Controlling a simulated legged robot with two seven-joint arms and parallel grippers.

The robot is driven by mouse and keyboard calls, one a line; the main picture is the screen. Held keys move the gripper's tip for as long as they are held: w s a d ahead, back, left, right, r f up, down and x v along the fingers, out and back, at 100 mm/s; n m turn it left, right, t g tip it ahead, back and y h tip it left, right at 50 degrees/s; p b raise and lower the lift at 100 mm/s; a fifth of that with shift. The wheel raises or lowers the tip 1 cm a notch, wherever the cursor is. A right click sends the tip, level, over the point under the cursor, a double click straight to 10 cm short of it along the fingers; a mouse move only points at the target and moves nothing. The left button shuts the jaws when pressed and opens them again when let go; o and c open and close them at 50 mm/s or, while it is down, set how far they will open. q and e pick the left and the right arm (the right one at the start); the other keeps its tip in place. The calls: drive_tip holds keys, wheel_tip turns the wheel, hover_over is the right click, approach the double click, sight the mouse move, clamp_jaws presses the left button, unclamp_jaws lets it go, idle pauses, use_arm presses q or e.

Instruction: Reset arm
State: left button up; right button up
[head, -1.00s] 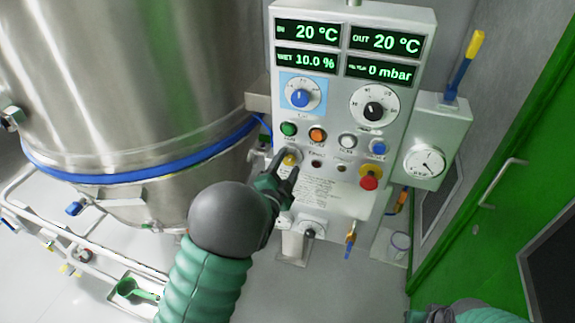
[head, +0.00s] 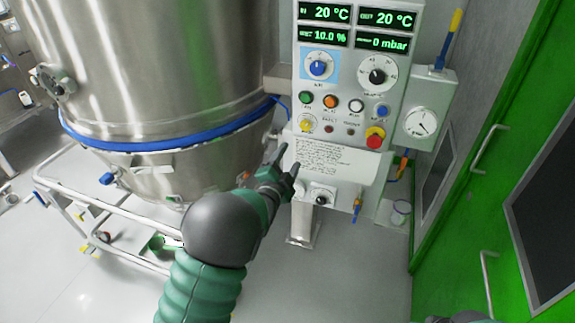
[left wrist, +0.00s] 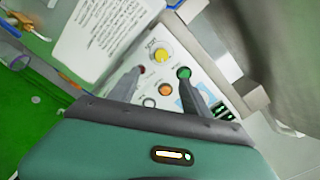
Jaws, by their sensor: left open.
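My left gripper (head: 283,165) is in front of the lower part of the control panel (head: 345,90), its two fingers apart with nothing between them. In the left wrist view, the open fingers (left wrist: 160,84) frame the panel's buttons, with the yellow knob (left wrist: 161,54) just beyond them. The yellow knob also shows in the head view (head: 307,124), above the gripper. I cannot tell from the views whether a finger touches the panel. Only a small dark part of my right arm shows at the bottom edge of the head view; its gripper fingers cannot be made out.
A large steel vessel (head: 150,70) with a blue band stands left of the panel on a wheeled frame (head: 75,183). A red stop button (head: 375,137) sits on the panel. A green door (head: 440,220) is on the right. Clear floor (head: 270,285) shows below.

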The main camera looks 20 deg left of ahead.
use_arm(q)
drive_tip(key=s+a+f+n+g+y, duration=0.2)
drive_tip(key=s+f+n+g, duration=0.65)
drive_tip(key=s, duration=0.65)
drive_tip(key=s+d+f+n+g, duration=0.1)
drive_tip(key=s+f+n+g, duration=0.1)
drive_tip(key=s, duration=0.8)
drive_tip(key=s+f+n+g+h, duration=0.1)
drive_tip(key=s+f+g, duration=0.2)
drive_tip(key=s, duration=0.7)
drive_tip(key=shift+s+d+f+n+g, duration=0.25)
drive_tip(key=shift+s+d+n+g, duration=0.15)
drive_tip(key=shift+g, duration=0.55)
use_arm(e)
drive_tip(key=shift+s+f, duration=0.1)
drive_tip(key=shift+s, duration=0.1)
use_arm(q)
drive_tip(key=shift+c, duration=0.5)
